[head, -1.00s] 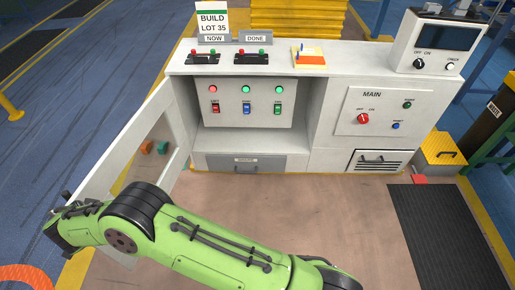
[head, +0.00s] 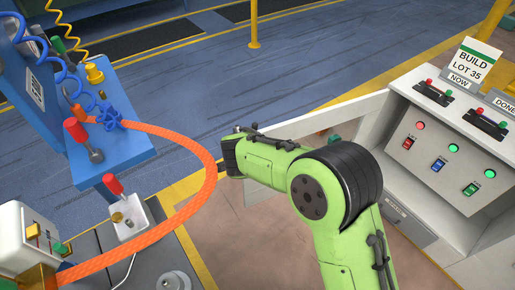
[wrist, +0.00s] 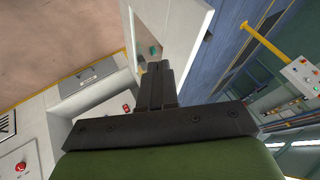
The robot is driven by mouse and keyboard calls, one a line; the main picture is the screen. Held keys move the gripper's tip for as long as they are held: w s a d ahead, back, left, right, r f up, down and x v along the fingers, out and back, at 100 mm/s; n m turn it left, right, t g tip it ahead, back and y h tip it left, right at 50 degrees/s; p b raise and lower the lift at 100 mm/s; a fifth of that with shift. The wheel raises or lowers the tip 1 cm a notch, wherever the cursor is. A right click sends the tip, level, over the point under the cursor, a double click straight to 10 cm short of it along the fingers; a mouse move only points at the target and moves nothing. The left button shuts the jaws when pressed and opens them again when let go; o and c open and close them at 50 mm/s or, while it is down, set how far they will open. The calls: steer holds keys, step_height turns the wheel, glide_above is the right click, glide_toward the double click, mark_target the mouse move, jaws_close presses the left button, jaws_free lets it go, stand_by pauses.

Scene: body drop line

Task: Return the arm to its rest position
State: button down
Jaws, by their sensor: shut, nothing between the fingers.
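My green arm reaches across the middle of the head view. Its dark end, my gripper (head: 230,157), is in front of the outer end of the open white cabinet door (head: 365,118); I cannot tell whether they touch. In the wrist view my gripper (wrist: 155,72) shows two black fingers together, with nothing between them. The door (wrist: 188,30) is close beyond the fingertips there.
The grey cabinet (head: 425,150) with switches and lamps stands at the right. A blue stand (head: 120,150) with red-handled parts is at the left. An orange hose (head: 205,175) arcs close to the left of my gripper. Open blue floor lies behind.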

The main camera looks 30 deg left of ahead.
steer(key=v, duration=0.2)
steer(key=shift+s+d+r, duration=0.1)
steer(key=shift+s+r, duration=0.15)
steer(key=d+r+n+h+p, duration=0.1)
steer(key=d+r+p, duration=0.2)
steer(key=d+r, duration=0.85)
steer(key=d+r+n+h+p, duration=0.1)
steer(key=d+r+p, duration=0.2)
steer(key=d+r, duration=0.9)
steer(key=s+d+n+g+p, duration=0.1)
steer(key=s+d+n+p, duration=0.1)
steer(key=s+d, duration=1.5)
steer(key=shift+s+d+r+n+h+p, duration=0.3)
steer(key=shift+s+r+n+p, duration=0.1)
steer(key=shift+s+p, duration=0.5)
